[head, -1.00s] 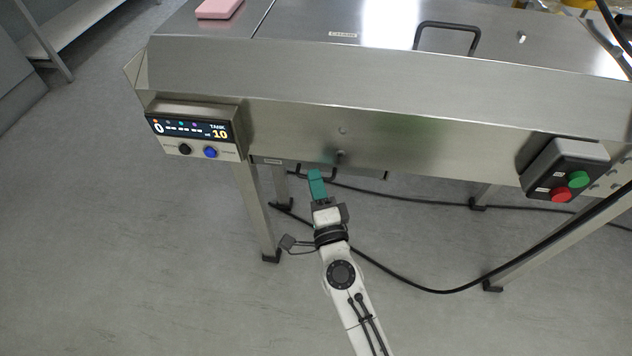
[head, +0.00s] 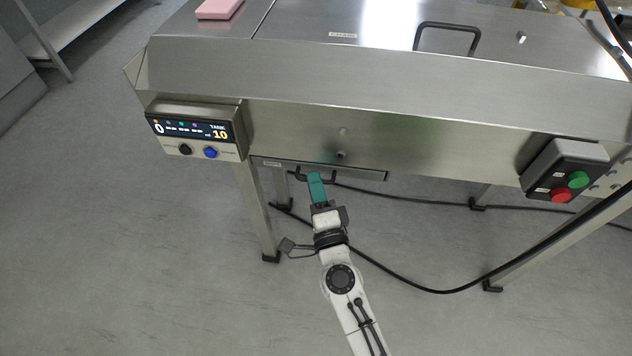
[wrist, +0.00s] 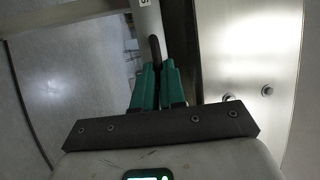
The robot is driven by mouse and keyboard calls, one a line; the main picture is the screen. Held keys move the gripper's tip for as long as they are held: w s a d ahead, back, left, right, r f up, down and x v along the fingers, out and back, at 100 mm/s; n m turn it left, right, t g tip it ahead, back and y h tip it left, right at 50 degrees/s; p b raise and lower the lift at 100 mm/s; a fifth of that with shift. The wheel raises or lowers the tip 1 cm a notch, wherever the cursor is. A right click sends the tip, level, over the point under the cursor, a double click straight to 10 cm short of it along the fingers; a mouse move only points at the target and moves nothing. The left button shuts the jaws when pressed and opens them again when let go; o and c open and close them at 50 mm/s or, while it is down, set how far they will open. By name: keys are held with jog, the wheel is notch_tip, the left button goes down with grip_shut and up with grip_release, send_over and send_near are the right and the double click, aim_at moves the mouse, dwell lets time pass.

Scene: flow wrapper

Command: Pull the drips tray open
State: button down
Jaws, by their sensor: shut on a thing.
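The drips tray (head: 352,174) shows in the head view as a narrow metal front with a small label at its left end, just under the machine's lower edge. A dark bar handle (head: 329,178) is on its front. My gripper (head: 315,176) has green fingers and is shut on this handle. In the wrist view the green fingers (wrist: 157,68) close around the dark handle (wrist: 154,46), and part of the tray front (wrist: 148,22) shows beyond them. The inside of the tray is hidden.
Above is the steel machine body (head: 400,140), with a display panel (head: 193,131) at left and a red and green button box (head: 565,172) at right. A black cable (head: 420,287) runs across the floor near my arm. A pink block (head: 219,8) lies on top.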

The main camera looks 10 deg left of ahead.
jog(key=s+p, duration=0.1)
jog(key=s, duration=2.2)
jog(key=shift+s+a, duration=0.25)
jog(key=shift+a, duration=0.15)
jog(key=c, duration=1.2)
grip_release()
jog(key=v, duration=1)
jog(key=shift+s+d, duration=0.1)
jog(key=shift+s, duration=0.25)
